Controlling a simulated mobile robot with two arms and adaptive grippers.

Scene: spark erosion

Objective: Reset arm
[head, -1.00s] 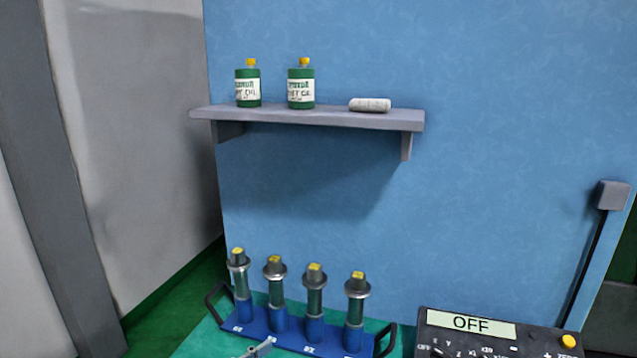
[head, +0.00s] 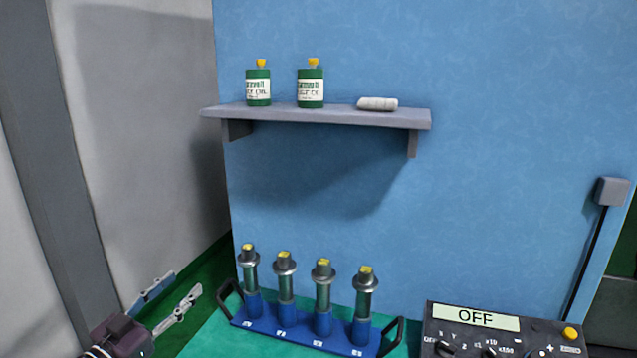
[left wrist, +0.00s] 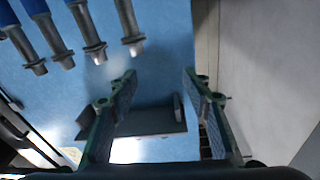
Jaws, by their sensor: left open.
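My left gripper (head: 163,305) is at the lower left of the head view, left of the blue tool holder (head: 300,334). Its two fingers are apart and nothing is between them. In the left wrist view the open fingers of the gripper (left wrist: 158,85) also show with empty space between. My right gripper is in neither view.
Several upright tool shanks stand in the holder on a green surface (head: 212,342). A control box (head: 475,317) reading OFF is at right. A wall shelf (head: 330,116) carries two green bottles (head: 258,88) (head: 310,88) and a white roll (head: 377,104).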

